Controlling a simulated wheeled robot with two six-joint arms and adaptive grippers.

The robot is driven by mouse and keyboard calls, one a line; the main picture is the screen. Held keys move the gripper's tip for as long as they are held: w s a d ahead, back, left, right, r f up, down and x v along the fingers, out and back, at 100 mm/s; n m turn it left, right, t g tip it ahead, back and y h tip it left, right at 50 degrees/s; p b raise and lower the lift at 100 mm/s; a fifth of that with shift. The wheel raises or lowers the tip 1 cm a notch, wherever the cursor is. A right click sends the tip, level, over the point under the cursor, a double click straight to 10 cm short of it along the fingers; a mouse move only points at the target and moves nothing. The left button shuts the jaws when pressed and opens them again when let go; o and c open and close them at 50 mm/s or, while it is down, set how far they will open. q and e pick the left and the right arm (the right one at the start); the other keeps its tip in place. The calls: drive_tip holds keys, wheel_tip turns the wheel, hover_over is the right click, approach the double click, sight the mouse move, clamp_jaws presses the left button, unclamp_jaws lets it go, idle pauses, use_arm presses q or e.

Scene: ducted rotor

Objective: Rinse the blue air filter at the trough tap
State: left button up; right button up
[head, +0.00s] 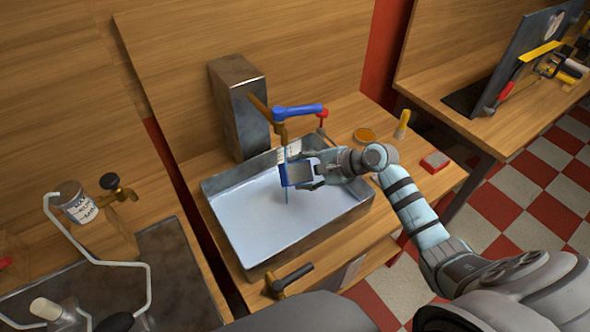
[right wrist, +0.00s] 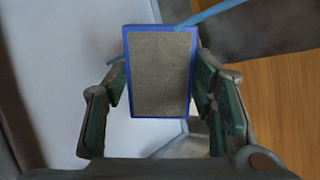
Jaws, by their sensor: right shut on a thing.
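The blue air filter (head: 299,173) has a blue frame and a grey mesh face. My right gripper (head: 316,170) is shut on it and holds it above the trough (head: 235,247). In the right wrist view the filter (right wrist: 160,72) sits between the two fingers of my right gripper (right wrist: 161,90). The brass tap (head: 279,130) with a blue lever (head: 298,110) stands at the trough's back edge. A thin blue water stream (head: 286,195) shows below the filter; it also shows beside the filter's top edge in the right wrist view (right wrist: 213,12). My left gripper is out of view.
A dark metal block (head: 240,105) stands behind the trough. A dark-handled valve (head: 289,281) is at the trough's front. An orange-topped dish (head: 364,135), a yellow-handled brush (head: 402,124) and a red box (head: 435,162) lie to the right. A second sink area with a labelled jar (head: 76,205) is left.

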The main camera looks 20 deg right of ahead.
drive_tip(key=shift+s+a, duration=0.1)
drive_tip(key=s+d+p, duration=0.2)
drive_tip(key=s+p, duration=0.4)
drive_tip(key=s, duration=0.1)
drive_tip(key=shift+s, duration=0.35)
drive_tip(key=shift+r, duration=0.1)
idle(1.1)
drive_tip(key=s+r, duration=0.2)
drive_tip(key=s+d+r, duration=0.1)
drive_tip(key=s+r, duration=0.1)
drive_tip(key=s, duration=0.1)
drive_tip(key=shift+d, duration=0.1)
drive_tip(key=shift+w, duration=0.1)
